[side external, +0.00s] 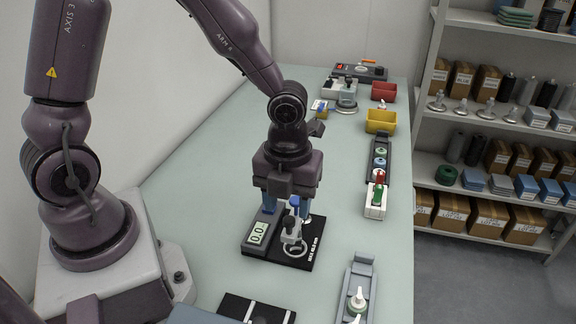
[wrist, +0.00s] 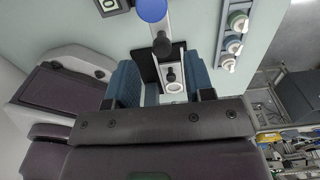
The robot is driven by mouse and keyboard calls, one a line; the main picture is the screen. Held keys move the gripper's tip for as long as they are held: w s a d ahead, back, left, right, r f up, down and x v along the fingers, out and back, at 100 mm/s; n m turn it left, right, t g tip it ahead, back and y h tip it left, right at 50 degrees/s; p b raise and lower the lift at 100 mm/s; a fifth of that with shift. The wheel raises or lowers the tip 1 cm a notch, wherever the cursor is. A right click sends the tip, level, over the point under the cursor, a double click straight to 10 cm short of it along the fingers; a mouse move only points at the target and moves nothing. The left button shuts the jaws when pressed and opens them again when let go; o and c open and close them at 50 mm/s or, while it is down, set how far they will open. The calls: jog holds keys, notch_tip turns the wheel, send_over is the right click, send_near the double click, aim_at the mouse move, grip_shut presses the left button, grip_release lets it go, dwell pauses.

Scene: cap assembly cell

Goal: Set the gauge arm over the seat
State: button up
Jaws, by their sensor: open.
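The gauge stands on a black base plate (side external: 297,262) on the bench, with a display (side external: 258,233) that reads 0.0. Its light gauge arm (side external: 291,232) carries a blue knob (side external: 294,201) and dark knobs, with a pale ring (side external: 296,250) near the front. In the wrist view the blue knob (wrist: 152,9) is at the top, and the ring (wrist: 174,87) lies between the fingers. My gripper (side external: 289,212) points down over the gauge, fingers apart on both sides of the arm; it also shows in the wrist view (wrist: 163,82). I cannot tell the seat clearly from the ring.
A rack with coloured caps (side external: 379,161) and a white holder with red and green parts (side external: 376,198) stand right of the gauge. Yellow (side external: 380,121) and red (side external: 384,91) bins stand farther back. A grey fixture (side external: 357,290) is at front right.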

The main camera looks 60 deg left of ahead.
notch_tip(320, 180, up, 10)
dwell(0.3)
jog(key=s+a+r+n+t, duration=0.2)
jog(key=s+a+r+n, duration=0.1)
jog(key=n, duration=1)
jog(key=s+a+r+n+t, duration=0.3)
jog(key=s+a+r+n, duration=0.1)
jog(key=n, duration=1)
jog(key=shift+s+a+r+t, duration=0.15)
jog(key=shift+s+r+t, duration=0.15)
jog(key=shift+s+r, duration=0.8)
jog(key=shift+s+f, duration=0.15)
jog(key=shift+f, duration=0.05)
